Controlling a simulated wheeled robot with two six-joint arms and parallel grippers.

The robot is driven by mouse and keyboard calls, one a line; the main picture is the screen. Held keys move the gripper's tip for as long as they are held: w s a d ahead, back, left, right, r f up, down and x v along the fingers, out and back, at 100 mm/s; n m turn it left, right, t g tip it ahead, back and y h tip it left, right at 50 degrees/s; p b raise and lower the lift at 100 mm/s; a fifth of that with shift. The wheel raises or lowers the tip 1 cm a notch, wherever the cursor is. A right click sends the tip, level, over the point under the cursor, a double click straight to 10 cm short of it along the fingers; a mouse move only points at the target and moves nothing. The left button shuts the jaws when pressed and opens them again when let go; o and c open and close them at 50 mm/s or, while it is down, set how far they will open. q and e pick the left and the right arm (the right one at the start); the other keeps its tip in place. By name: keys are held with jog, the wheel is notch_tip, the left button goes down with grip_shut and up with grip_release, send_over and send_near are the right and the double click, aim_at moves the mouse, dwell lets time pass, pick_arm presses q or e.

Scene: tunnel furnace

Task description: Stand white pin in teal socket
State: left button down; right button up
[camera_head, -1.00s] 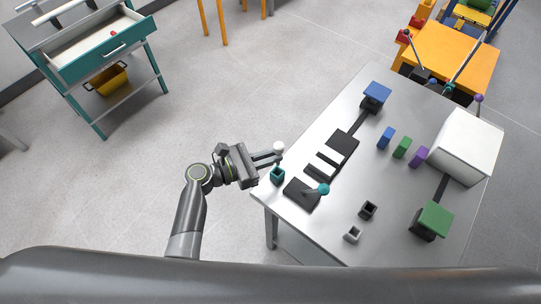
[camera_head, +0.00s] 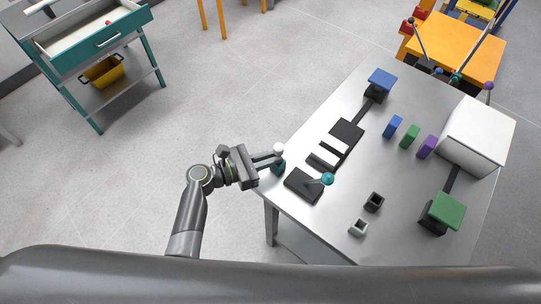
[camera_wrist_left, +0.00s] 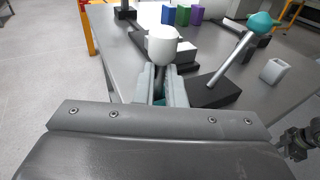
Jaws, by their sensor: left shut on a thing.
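My left gripper (camera_head: 272,159) is shut on the white pin (camera_head: 279,148) at the table's left corner. The pin's round white head sticks up above the fingers, and its grey shaft shows between them in the left wrist view (camera_wrist_left: 162,45). The teal socket (camera_head: 279,168) stands at the table corner, just below the fingertips and partly covered by them. In the left wrist view bits of teal (camera_wrist_left: 158,102) show low between the fingers. The pin's lower end is hidden, so I cannot tell whether it is inside the socket.
On the metal table, a black base with a teal-knobbed lever (camera_head: 327,179) stands right of the socket. A white socket (camera_head: 358,228) and black socket (camera_head: 373,202) stand nearer the front. A white box (camera_head: 478,135) is at the right.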

pick_arm(q)
jog(key=c, duration=1.4)
grip_release()
jog(key=shift+c, duration=0.2)
jog(key=b+v, duration=0.2)
jog(key=v, duration=1.5)
jog(key=shift+a, duration=0.2)
